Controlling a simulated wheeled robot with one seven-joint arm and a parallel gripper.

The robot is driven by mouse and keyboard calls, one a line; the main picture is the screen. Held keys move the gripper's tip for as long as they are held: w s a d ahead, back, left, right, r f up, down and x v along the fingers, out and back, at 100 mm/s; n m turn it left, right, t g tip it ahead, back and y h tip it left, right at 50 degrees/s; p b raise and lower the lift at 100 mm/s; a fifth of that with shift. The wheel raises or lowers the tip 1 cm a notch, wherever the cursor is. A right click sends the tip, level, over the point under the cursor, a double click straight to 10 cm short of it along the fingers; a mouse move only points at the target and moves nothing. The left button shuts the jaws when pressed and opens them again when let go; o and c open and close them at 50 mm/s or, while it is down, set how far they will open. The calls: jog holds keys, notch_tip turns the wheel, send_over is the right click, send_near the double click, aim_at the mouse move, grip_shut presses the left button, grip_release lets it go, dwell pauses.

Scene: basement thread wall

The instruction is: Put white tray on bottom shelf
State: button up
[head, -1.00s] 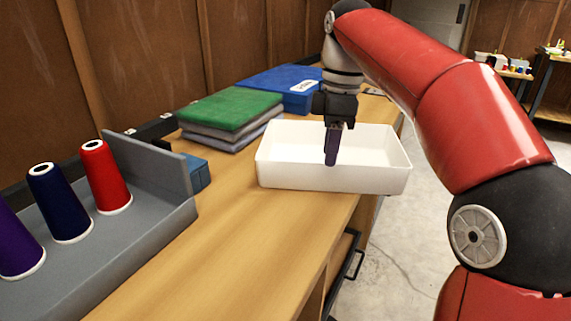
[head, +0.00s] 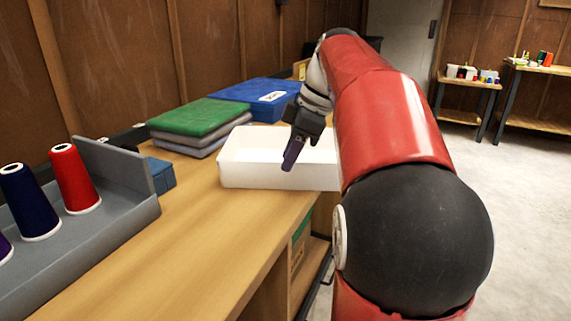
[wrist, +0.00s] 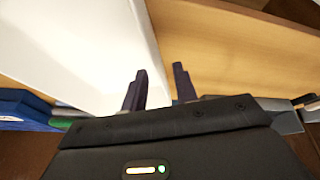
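The white tray (head: 262,174) sits on the wooden workbench, near its front edge; my arm hides its right end. My gripper (head: 292,155) points down at the tray's near side, tilted. In the wrist view, the two fingers of my gripper (wrist: 159,88) are spread apart. The white tray (wrist: 70,45) lies behind the left finger and bare wood behind the right one, so its edge runs between them in the picture. I cannot tell whether the fingers touch it. A lower shelf (head: 314,272) shows partly under the workbench.
A green and grey cloth stack (head: 200,120) and a blue folded cloth (head: 255,97) lie behind the tray. A grey rack (head: 110,225) with thread cones stands at left. The workbench (head: 205,245) is clear in front. Two small tables (head: 465,88) stand far right, with open floor before them.

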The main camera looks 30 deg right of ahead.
aim_at(284, 188)
jog(key=x, duration=0.4)
jog(key=shift+w+d+f, duration=0.1)
jog(key=shift+f, duration=0.2)
grip_shut()
